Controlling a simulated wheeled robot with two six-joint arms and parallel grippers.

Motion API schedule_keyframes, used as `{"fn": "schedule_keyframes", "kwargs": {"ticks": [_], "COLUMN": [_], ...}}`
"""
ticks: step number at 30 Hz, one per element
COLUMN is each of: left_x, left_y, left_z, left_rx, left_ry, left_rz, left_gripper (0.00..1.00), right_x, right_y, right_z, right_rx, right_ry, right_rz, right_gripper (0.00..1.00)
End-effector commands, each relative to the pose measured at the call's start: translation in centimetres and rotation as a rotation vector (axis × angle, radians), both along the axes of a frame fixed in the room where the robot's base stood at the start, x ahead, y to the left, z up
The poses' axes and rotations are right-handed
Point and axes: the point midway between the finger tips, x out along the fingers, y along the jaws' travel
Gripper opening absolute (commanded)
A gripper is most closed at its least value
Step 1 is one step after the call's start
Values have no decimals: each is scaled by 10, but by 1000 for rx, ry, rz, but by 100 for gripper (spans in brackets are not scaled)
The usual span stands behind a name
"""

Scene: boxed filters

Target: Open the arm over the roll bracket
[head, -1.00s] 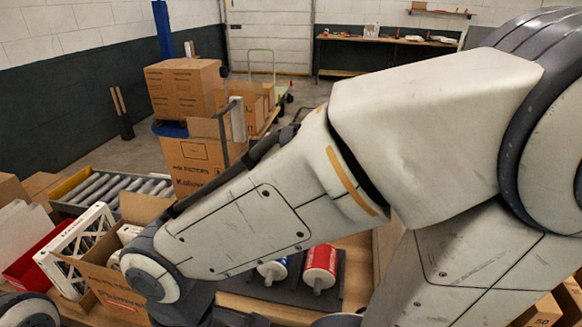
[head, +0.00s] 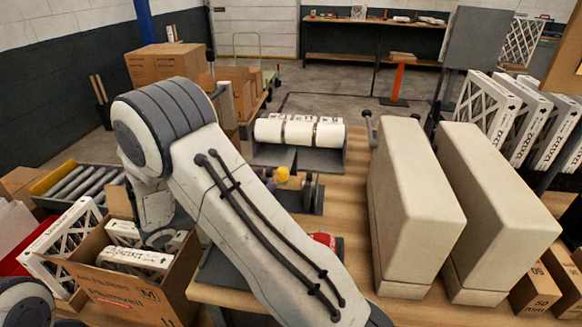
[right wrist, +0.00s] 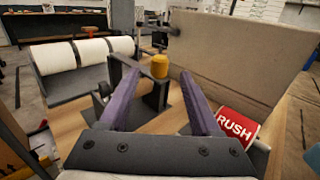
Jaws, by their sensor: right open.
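The roll bracket (right wrist: 156,98) is a dark grey upright on the bench, with a dark bar, the arm (right wrist: 124,68), at its top and a yellow knob (right wrist: 159,66) beside the bar. In the head view the yellow knob (head: 282,173) shows just past my right arm, which hides part of the bracket (head: 306,196). My right gripper (right wrist: 159,78) is open, its two purple fingers pointing toward the bracket, with the knob between the fingertips in the picture. I cannot tell whether they touch it. My left gripper is out of view.
White rolls (right wrist: 85,57) lie in a grey holder behind the bracket. A red "RUSH" roll (right wrist: 237,126) is close to the right finger. Two tall beige blocks (head: 420,200) stand right. An open carton of filters (head: 120,285) is at left.

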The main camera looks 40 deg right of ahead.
Motion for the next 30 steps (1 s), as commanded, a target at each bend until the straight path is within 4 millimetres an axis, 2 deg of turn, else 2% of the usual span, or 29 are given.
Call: {"fn": "schedule_keyframes", "kwargs": {"ticks": [5,12,16,21,30], "left_x": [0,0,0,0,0], "left_y": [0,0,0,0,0], "left_z": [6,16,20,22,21], "left_rx": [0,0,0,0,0], "left_ry": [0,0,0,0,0], "left_rz": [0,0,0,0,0], "left_gripper": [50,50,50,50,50], "right_x": [-1,-5,-7,-7,-7], "right_y": [-22,-68,-86,-99,-100], "right_z": [2,2,2,1,0], "right_rx": [-4,-3,-2,-1,-1], "right_ry": [2,3,1,0,0], "right_rz": [0,-1,-1,3,4], "right_gripper": [64,64,64,64,64]}}
